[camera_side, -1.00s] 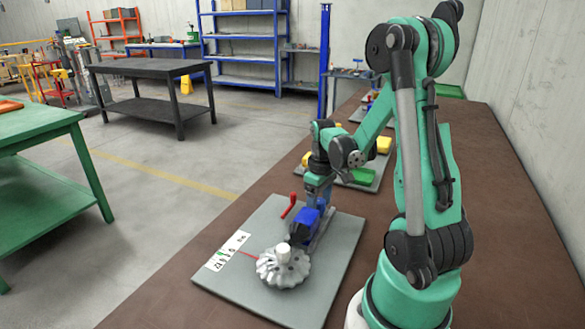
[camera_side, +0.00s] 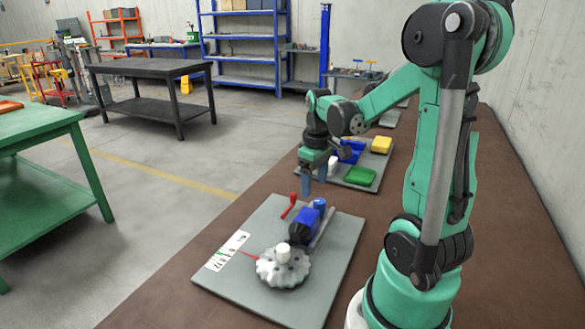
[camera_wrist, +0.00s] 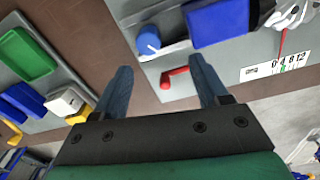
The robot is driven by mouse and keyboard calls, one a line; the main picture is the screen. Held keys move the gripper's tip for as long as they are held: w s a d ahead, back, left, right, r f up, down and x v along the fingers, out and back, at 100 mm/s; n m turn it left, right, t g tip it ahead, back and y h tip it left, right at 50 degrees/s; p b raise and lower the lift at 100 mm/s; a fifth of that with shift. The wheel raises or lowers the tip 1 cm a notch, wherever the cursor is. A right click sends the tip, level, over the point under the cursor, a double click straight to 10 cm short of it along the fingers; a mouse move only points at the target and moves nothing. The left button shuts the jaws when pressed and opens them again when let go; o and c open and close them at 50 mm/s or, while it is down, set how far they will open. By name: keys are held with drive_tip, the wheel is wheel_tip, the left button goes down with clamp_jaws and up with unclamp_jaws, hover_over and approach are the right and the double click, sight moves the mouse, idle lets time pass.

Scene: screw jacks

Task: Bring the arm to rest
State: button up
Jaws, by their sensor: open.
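My gripper (camera_side: 314,188) hangs open and empty above the grey plate (camera_side: 330,262), above and behind the blue-bodied screw jack. In the wrist view its two fingers (camera_wrist: 162,76) are spread apart with nothing between them. The jack's blue body (camera_side: 304,224) lies on the plate behind a pale scalloped wheel (camera_side: 282,266) with a white knob. A red crank handle (camera_side: 288,206) stands left of the blue body. In the wrist view, the red handle (camera_wrist: 175,77) and the blue body (camera_wrist: 218,22) lie beyond the fingers.
A white scale strip (camera_side: 228,250) with a red pointer lies on the plate's left. A second grey plate behind carries a green tray (camera_side: 360,176), a yellow block (camera_side: 381,144) and blue parts. The brown bench (camera_side: 500,200) is bare along the right.

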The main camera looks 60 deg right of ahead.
drive_tip(key=w+a+r+t, duration=0.1)
drive_tip(key=a+t, duration=0.1)
drive_tip(key=a, duration=0.4)
drive_tip(key=w+a+r+n+t, duration=0.1)
drive_tip(key=w+a+r+t, duration=0.1)
drive_tip(key=a, duration=0.5)
drive_tip(key=w+a+r+n+t, duration=0.1)
drive_tip(key=a+r+t, duration=0.1)
drive_tip(key=a, duration=0.5)
drive_tip(key=shift+w+t, duration=0.4)
drive_tip(key=shift+t, duration=0.1)
